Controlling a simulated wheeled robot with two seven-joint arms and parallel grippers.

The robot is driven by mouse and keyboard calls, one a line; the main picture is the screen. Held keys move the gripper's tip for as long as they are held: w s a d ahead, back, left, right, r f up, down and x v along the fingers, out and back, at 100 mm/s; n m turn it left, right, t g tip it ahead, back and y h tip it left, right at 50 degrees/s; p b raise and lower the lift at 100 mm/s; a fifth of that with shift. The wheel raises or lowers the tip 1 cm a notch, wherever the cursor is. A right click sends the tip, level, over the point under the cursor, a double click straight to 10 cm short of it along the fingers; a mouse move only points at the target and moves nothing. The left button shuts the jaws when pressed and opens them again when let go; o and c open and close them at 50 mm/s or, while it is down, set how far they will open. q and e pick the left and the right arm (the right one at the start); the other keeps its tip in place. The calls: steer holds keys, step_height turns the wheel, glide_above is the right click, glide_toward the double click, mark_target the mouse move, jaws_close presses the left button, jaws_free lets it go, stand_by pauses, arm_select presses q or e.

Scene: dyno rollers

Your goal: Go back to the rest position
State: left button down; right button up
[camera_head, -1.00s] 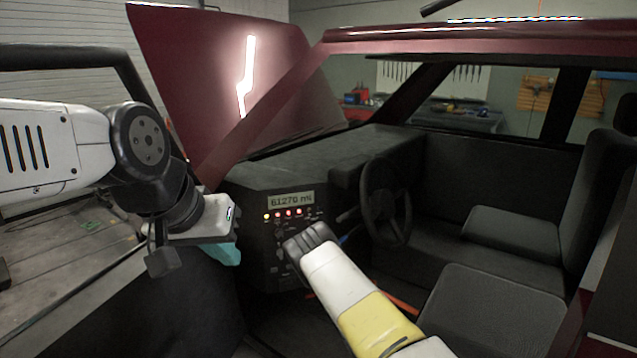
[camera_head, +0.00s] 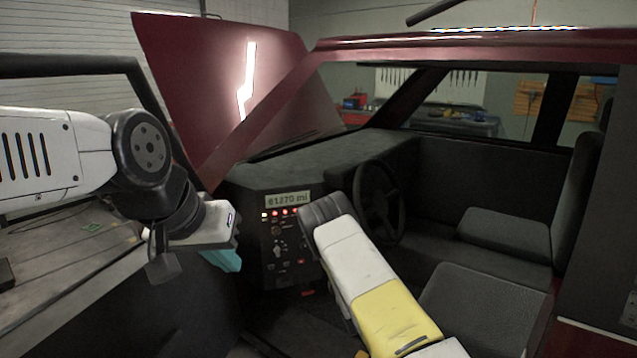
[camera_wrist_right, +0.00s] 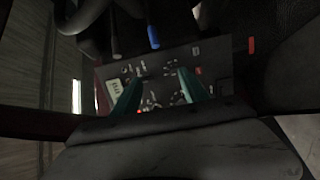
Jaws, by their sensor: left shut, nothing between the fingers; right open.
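My left gripper (camera_head: 224,260) is at the left in the head view, beside the car's door opening, with teal fingertips shut and empty. My right arm (camera_head: 375,290) reaches into the cabin from the lower right. Its dark wrist end is in front of the right part of the dashboard panel (camera_head: 258,240), and its fingers are hidden there. In the right wrist view my right gripper (camera_wrist_right: 160,90) shows two teal fingers spread apart with nothing between them. The dashboard panel (camera_wrist_right: 210,60) lies beyond them; I cannot tell the distance.
The steering wheel (camera_head: 378,205) is just right of my right wrist. Car seats (camera_head: 485,300) fill the right side. The red door frame and raised hood (camera_head: 200,80) are at the left and back. A wooden surface (camera_head: 60,260) lies under my left arm.

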steer(key=s+d+r+m+g+h, duration=0.1)
steer(key=d+r+m+g+h, duration=0.15)
steer(key=r+m, duration=0.45)
steer(key=s+d+r+m+g+h, duration=0.1)
steer(key=d+r+m, duration=0.3)
steer(key=r, duration=0.7)
steer(key=s+d+r+m+g+y, duration=0.1)
steer(key=s+r+m+g, duration=0.15)
steer(key=s+r, duration=0.55)
steer(key=s+r+m+g, duration=0.2)
steer(key=s+r+m, duration=0.1)
steer(key=s, duration=1.4)
steer(key=s+d+r+m+g+y, duration=0.1)
steer(key=s+r, duration=0.4)
steer(key=s, duration=1.2)
steer(key=shift+r+m+g, duration=0.15)
steer(key=shift+m+g, duration=0.75)
steer(key=shift+m, duration=0.15)
steer(key=shift+w, duration=0.1)
steer(key=shift+c, duration=0.4)
